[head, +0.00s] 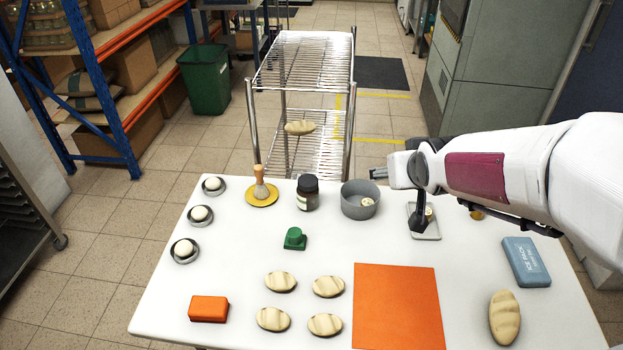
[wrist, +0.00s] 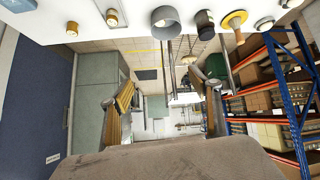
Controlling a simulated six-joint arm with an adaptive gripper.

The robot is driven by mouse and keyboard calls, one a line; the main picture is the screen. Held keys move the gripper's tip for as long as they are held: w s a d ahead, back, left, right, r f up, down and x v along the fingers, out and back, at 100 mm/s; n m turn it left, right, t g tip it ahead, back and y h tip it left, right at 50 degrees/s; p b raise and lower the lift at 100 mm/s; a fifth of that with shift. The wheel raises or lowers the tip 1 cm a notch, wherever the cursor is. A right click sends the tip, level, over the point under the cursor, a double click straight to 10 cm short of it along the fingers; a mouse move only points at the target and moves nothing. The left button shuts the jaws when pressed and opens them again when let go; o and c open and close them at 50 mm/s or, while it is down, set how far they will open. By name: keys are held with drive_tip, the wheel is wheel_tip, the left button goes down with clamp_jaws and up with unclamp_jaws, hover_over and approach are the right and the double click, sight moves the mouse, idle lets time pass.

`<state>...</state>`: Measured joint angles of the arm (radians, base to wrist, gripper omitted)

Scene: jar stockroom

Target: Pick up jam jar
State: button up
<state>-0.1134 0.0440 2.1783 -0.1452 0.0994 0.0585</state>
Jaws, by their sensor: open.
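A dark jar (head: 307,196) with a black lid and a pale label stands upright at the far edge of the white table; I cannot read its label. It shows near the top of the upside-down wrist view (wrist: 205,24). My gripper (head: 379,173) is above the far edge, right of the jar and beyond the grey bowl (head: 360,207). In the wrist view its two fingers (wrist: 167,103) are spread wide with nothing between them. A small gold-topped thing (head: 477,215) is partly hidden by my arm; I cannot tell what it is.
A brush (head: 260,184) on a yellow dish stands just left of the jar. A green object (head: 295,239), several bread rolls (head: 328,286) and an orange mat (head: 398,318) lie nearer. A wire cart (head: 303,80) stands behind the table.

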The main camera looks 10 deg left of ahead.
drive_tip(key=w+a+f+n+t+y, duration=0.2)
drive_tip(key=w+a+f, duration=0.65)
drive_tip(key=w, duration=0.35)
drive_tip(key=n+y, duration=0.1)
drive_tip(key=y, duration=0.2)
approach(311, 186)
drive_tip(key=x, duration=0.5)
drive_tip(key=shift+d+f, duration=0.25)
drive_tip(key=shift+f, duration=0.2)
drive_tip(key=shift+t+y, duration=0.3)
drive_tip(key=shift+x, duration=1.3)
drive_tip(key=shift+w+a, duration=0.1)
drive_tip(key=shift+w, duration=0.05)
drive_tip(key=shift+x, duration=2.45)
drive_tip(key=shift+a+r, duration=0.1)
